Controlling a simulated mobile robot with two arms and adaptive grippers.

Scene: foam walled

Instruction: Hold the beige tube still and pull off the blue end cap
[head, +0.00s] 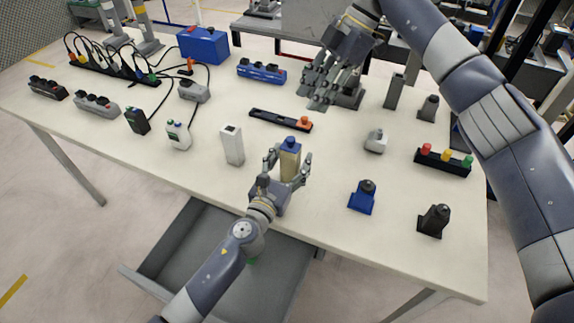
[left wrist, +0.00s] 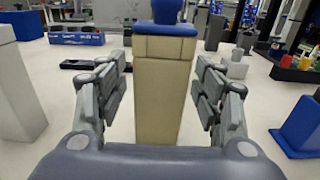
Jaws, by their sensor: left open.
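The beige tube (head: 290,163) stands upright near the front middle of the table, with the blue end cap (head: 291,142) on its top. My left gripper (head: 288,158) is open, its fingers on either side of the tube. In the left wrist view the tube (left wrist: 163,95) stands between the spread fingers, with a gap on each side; the blue cap (left wrist: 166,24) is cut by the top edge. My right gripper (head: 318,88) is up and to the right, over the back of the table and away from the tube. Whether it is open is unclear.
A white box (head: 232,146) stands left of the tube. A black tray with an orange piece (head: 280,120) lies behind it. A blue block with a dark knob (head: 363,197) is to the right. An open drawer (head: 190,245) is below the front edge.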

